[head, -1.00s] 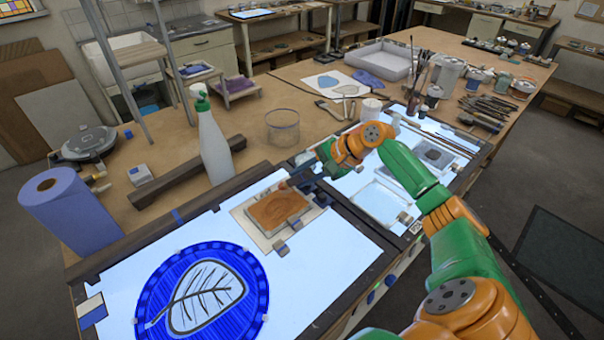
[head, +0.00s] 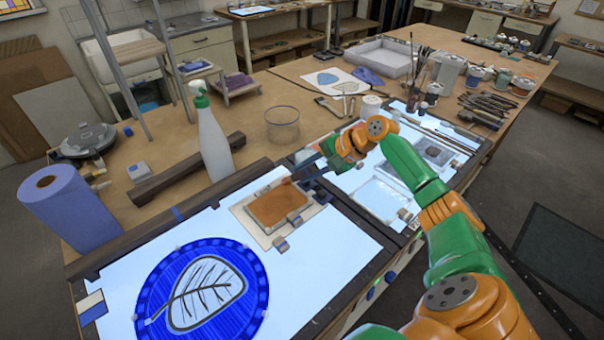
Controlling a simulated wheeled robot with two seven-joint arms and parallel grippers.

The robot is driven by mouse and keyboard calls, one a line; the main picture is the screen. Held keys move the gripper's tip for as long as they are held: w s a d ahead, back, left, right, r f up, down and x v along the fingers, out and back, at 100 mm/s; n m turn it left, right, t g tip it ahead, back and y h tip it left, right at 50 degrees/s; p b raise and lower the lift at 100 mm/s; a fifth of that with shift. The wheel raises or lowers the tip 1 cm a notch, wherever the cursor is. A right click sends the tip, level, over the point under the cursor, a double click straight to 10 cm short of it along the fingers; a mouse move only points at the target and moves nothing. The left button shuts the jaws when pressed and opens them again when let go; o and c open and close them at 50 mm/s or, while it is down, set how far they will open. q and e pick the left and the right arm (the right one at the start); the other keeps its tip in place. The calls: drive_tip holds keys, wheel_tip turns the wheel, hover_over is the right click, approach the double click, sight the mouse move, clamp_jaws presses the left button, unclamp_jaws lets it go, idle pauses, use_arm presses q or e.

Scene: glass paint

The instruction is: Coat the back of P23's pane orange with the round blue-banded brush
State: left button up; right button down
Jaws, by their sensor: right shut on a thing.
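A small square pane (head: 279,204) lies flat in a pale holder (head: 250,222) on the light table. Its upper face is covered in orange-brown, fairly evenly as far as I can see. I cannot read a label on it. My right gripper (head: 312,174) is just beyond the pane's upper right corner, shut on a thin tool that looks like a brush. The tool's reddish tip (head: 287,181) is by the pane's upper right edge; I cannot tell whether it touches. Its band is too small to make out. My left gripper is not in view.
A blue round panel with a leaf (head: 205,290) lies on the light table (head: 325,255), left of the pane. Small metal blocks (head: 281,244) sit at the holder's edge.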

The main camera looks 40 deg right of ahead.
drive_tip(key=shift+d, duration=0.3)
drive_tip(key=shift+r, duration=2.5)
